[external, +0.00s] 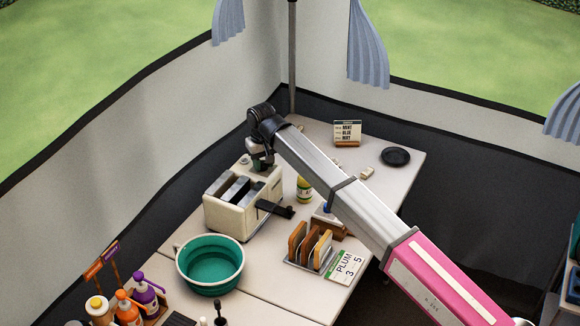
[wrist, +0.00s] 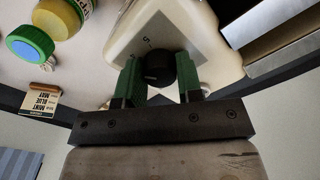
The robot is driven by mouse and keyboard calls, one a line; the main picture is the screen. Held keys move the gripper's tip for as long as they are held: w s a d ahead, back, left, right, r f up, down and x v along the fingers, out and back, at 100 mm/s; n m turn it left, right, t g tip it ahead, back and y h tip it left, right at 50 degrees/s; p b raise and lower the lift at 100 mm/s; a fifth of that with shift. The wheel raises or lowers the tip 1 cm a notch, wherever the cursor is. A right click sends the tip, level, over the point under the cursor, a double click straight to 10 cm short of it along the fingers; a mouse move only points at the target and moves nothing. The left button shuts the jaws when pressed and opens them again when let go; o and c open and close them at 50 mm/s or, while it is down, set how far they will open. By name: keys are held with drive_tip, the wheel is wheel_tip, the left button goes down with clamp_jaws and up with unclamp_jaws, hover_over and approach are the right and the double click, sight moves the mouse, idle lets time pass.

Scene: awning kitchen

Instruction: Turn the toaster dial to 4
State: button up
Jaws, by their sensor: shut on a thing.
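The cream toaster (external: 228,214) stands on the table under my gripper (external: 260,162). In the wrist view, a corner of the toaster (wrist: 205,25) shows with its black round dial (wrist: 157,70). The green fingers of my gripper (wrist: 159,66) are on either side of the dial and shut on it. One small mark, like a 5 seen at an angle, shows on the toaster face beside the dial. Other numbers and the dial's pointer cannot be made out. In the external view the dial is hidden by my gripper.
A teal bowl (external: 210,266) stands in front of the toaster. A yellow jar (external: 304,190) is to its right, with a toast rack (external: 310,247) and a PLUM card (external: 345,267) nearby. A MINT card (external: 347,133) and a black plate (external: 396,157) are at the back right.

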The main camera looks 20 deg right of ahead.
sight(263, 162)
drive_tip(key=shift+w+m, duration=0.1)
drive_tip(key=shift+m, duration=0.2)
drive_tip(key=o, duration=0.9)
drive_tip(key=shift+r, duration=0.1)
wheel_tip(263, 162, up, 11)
drive_tip(key=shift+f, duration=0.15)
drive_tip(key=shift+d+f, duration=0.1)
